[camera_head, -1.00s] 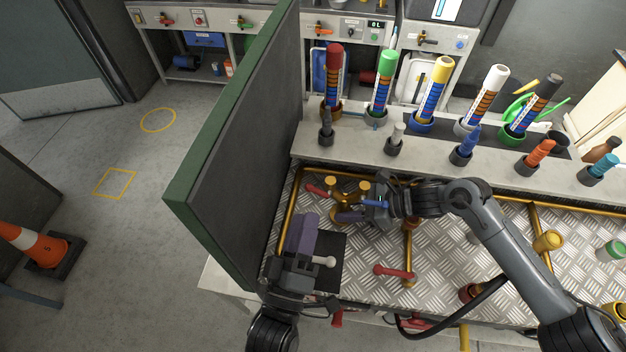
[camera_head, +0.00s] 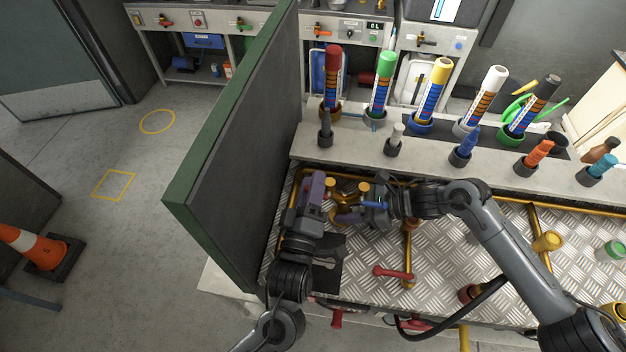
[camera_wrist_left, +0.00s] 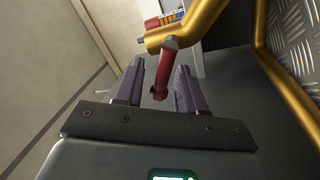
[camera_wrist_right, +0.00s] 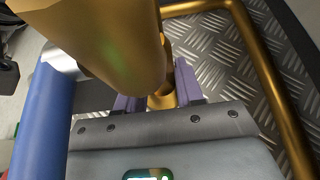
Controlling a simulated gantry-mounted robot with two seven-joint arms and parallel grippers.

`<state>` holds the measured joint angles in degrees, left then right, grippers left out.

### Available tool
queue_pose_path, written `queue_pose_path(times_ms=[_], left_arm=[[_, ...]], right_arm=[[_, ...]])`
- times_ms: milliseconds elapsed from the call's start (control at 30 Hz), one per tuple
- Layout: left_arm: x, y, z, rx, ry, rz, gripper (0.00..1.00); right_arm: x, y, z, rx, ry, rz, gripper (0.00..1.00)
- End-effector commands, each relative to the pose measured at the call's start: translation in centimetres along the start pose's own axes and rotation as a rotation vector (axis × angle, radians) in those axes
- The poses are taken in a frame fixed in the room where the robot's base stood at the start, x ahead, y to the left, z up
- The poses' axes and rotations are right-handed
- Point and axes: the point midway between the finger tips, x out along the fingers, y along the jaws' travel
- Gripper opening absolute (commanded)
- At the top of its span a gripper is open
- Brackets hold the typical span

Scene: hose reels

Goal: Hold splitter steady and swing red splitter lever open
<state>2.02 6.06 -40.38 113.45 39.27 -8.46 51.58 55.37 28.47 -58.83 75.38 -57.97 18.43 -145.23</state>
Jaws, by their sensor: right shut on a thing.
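The brass splitter (camera_head: 362,188) sits over the diamond-plate bench, left of its middle; it fills much of the right wrist view (camera_wrist_right: 100,45). My right gripper (camera_head: 362,214) is shut on the splitter's lower brass part, which partly hides the grip. The red lever (camera_wrist_left: 163,72) hangs from a brass branch (camera_wrist_left: 205,25) in the left wrist view. My left gripper (camera_wrist_left: 160,75) is open, with its purple fingers on either side of the red lever and gaps visible. In the head view, the left gripper (camera_head: 318,187) mostly hides this lever. The blue lever (camera_head: 376,204) is beside my right gripper.
A tall green-edged panel (camera_head: 235,140) stands close left of my left arm. Another red lever (camera_head: 392,273) lies on a brass pipe to the right. A row of coloured tubes (camera_head: 432,92) stands behind.

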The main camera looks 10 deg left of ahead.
Motion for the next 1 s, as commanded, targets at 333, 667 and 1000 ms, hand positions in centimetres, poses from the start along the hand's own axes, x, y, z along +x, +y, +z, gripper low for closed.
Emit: queue_pose_path(times_ms=[333,667,1000], left_arm=[[1.22,0.01,-0.05,-0.001,0.0,-0.001,0.39],[1.18,0.02,-0.03,-0.001,0.0,0.0,0.11],[1.18,0.07,-0.03,0.01,-0.002,0.0,0.0]], right_arm=[[-0.01,-0.02,-0.02,0.0,0.0,-0.001,0.2],[0.0,-0.01,-0.01,0.0,0.0,0.0,0.2],[0.0,-0.01,0.0,0.0,0.0,0.0,0.2]])
